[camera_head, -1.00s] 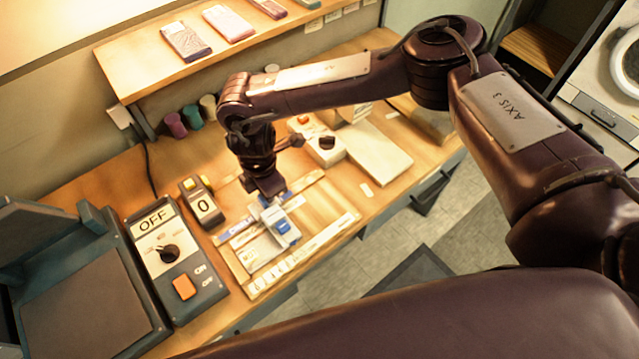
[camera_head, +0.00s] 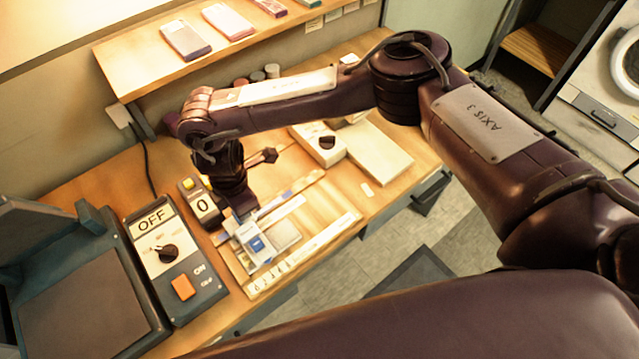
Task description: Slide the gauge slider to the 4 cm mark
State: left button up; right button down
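The gauge (camera_head: 312,243) lies on the wooden bench, with a pale numbered scale along its front edge; the digits are too small to read surely. Its slider (camera_head: 257,243), a white carriage with a blue block, sits toward the left part of the gauge. My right gripper (camera_head: 243,212) comes down from above, directly behind the slider and very close to it; I cannot tell whether they touch. Its fingertips are small and partly hidden, so its opening does not show. My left gripper is not in view.
Left of the gauge stand a small box showing 0 (camera_head: 203,206) and a grey panel marked OFF (camera_head: 167,253) with a knob and an orange button. A white box with a black knob (camera_head: 320,146) stands behind. A shelf with phone-like slabs (camera_head: 229,21) hangs above.

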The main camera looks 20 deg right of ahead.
jog(key=shift+s+a, duration=0.15)
jog(key=shift+a, duration=0.2)
dwell(0.5)
notch_tip(320, 180, up, 7)
jog(key=d+p, duration=0.1)
jog(key=p, duration=0.4)
jog(key=shift+w, duration=0.2)
jog(key=shift+d, duration=0.1)
dwell(0.5)
